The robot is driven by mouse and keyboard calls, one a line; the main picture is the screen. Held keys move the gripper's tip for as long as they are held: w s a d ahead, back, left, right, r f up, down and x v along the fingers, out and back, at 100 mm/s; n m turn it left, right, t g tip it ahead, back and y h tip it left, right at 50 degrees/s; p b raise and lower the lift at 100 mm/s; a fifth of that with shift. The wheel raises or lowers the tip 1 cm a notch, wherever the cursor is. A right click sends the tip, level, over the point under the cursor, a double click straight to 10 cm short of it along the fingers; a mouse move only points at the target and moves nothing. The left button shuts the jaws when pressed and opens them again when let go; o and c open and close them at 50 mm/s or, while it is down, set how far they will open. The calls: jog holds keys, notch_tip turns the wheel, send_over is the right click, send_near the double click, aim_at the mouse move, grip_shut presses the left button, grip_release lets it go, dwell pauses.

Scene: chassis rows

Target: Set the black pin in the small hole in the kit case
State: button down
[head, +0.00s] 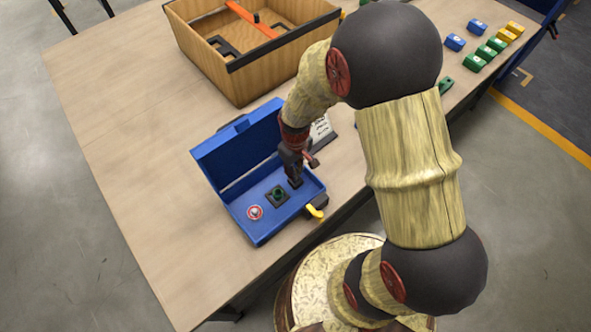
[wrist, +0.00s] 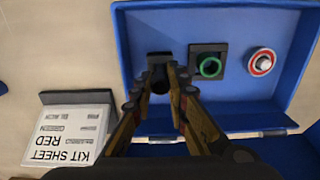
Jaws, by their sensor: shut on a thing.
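The blue kit case (head: 262,228) lies open on the table, and its floor also shows in the wrist view (wrist: 222,112). My gripper (head: 294,178) is over the right end of the case. In the wrist view its fingers (wrist: 162,78) are shut on a dark piece, the black pin (wrist: 161,86), mostly hidden between them. A black square holder (wrist: 160,56) lies right at the fingertips; its hole is hidden, so I cannot tell whether the pin is in it. Next to it, a black holder has a green ring (wrist: 210,67). A red-and-white round piece (wrist: 262,62) sits beyond.
A kit sheet (wrist: 72,130) on a dark stand is beside the case. A wooden box (head: 215,70) with an orange bar stands behind. Blue, green and yellow blocks (head: 486,48) lie at the far right. The left tabletop is clear.

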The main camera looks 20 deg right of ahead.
jog(key=shift+f+b, duration=0.5)
jog(key=shift+f, duration=0.45)
jog(key=c, duration=1.7)
grip_release()
jog(key=shift+o, duration=0.2)
notch_tip(320, 180, up, 12)
jog(key=shift+f, duration=0.1)
